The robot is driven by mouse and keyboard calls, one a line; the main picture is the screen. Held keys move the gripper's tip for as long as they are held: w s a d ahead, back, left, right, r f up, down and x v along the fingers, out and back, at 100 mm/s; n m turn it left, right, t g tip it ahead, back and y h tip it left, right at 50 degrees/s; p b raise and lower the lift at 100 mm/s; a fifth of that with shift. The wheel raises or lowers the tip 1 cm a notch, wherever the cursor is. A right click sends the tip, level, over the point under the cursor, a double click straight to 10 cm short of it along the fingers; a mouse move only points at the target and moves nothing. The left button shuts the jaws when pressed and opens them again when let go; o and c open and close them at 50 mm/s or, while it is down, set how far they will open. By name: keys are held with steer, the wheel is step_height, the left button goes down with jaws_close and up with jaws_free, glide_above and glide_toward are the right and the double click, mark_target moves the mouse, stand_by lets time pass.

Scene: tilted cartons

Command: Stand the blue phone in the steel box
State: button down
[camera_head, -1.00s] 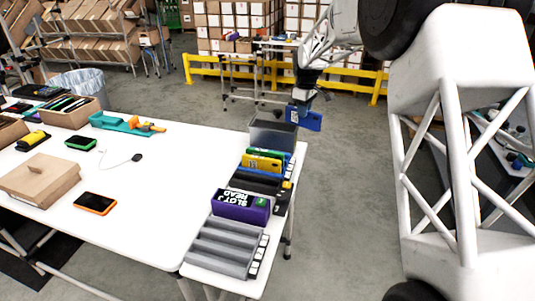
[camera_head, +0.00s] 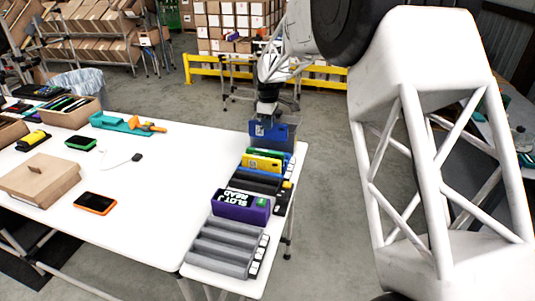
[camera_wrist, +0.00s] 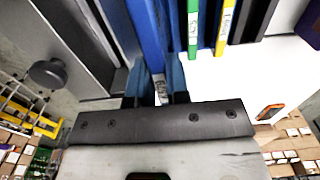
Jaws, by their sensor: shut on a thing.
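The blue phone (camera_head: 268,133) is held by my gripper (camera_head: 268,108) at the far end of the narrow table, across the steel box (camera_head: 291,131). Much of the box is hidden behind the phone, and I cannot tell whether the phone's lower edge is inside it. In the wrist view my gripper (camera_wrist: 157,84) is shut on the blue phone (camera_wrist: 146,28), which stretches away from the fingers. A grey wall that looks like the steel box's (camera_wrist: 75,38) is just left of the phone.
Green (camera_head: 269,153) and yellow (camera_head: 261,163) items stand in a dark rack close to the box. An orange-edged phone (camera_head: 95,203) and a cardboard box (camera_head: 40,182) lie on the wide table.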

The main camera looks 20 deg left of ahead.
mark_target(268, 134)
steer(key=shift+f, duration=0.15)
steer(key=shift+f, duration=2.35)
steer(key=shift+f, duration=2.3)
steer(key=c, duration=1.1)
jaws_free()
steer(key=shift+f, duration=0.2)
steer(key=shift+r, duration=3.9)
